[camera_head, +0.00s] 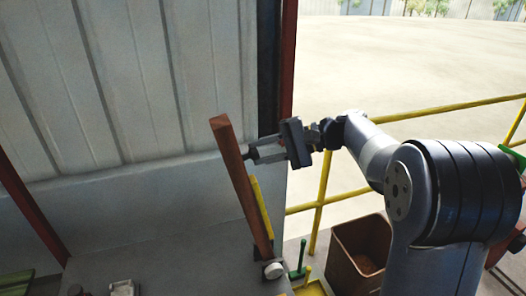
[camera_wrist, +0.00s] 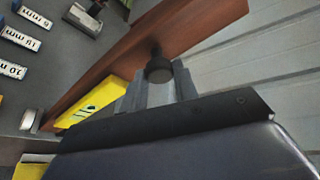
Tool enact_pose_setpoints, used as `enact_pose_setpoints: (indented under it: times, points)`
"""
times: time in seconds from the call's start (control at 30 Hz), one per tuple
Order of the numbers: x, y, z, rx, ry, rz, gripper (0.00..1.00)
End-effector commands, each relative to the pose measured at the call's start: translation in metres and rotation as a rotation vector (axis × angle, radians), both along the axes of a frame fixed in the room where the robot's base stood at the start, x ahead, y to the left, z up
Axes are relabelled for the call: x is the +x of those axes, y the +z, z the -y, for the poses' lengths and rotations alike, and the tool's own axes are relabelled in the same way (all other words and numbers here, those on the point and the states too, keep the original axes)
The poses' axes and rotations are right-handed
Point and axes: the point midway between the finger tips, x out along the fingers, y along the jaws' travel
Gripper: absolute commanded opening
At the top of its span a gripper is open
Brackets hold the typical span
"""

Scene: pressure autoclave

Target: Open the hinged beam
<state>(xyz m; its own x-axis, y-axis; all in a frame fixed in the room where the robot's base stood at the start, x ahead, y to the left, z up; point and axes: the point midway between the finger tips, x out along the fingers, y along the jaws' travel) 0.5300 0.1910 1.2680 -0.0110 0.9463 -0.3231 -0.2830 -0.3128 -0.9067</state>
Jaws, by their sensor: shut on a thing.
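The hinged beam (camera_head: 240,182) is a long reddish-brown bar. In the head view it stands steeply raised, its top leaning left, with its lower end by a white round piece (camera_head: 274,270). In the wrist view the beam (camera_wrist: 120,62) runs diagonally across the picture. My gripper (camera_head: 249,155) reaches the beam's upper part from the right. In the wrist view my gripper (camera_wrist: 158,90) is shut on a dark round knob (camera_wrist: 158,68) on the beam's side. The fingers partly hide the knob's stem.
A yellow plate (camera_head: 261,207) lies beside the beam's lower part. A brown open box (camera_head: 360,252), a green handle (camera_head: 298,260) and yellow railings (camera_head: 322,190) stand to the right. A corrugated grey wall (camera_head: 130,80) rises behind. Labelled blocks (camera_wrist: 20,40) sit on the grey surface.

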Motion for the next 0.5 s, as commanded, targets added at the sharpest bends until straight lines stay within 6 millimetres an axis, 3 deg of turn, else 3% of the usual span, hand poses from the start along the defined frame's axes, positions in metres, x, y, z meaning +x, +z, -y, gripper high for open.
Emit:
enact_pose_setpoints:
  times: [0.03,0.07,0.3,0.5]
  points:
    - [0.0001,0.0009,-0.0007,0.002,0.000,0.001,0.00]
    - [0.0001,0.0008,-0.0008,0.002,0.000,0.001,0.29]
    - [-0.0002,0.0003,-0.0007,0.000,0.001,0.000,0.49]
    - [-0.0003,-0.0001,-0.0005,0.000,0.001,0.000,0.50]
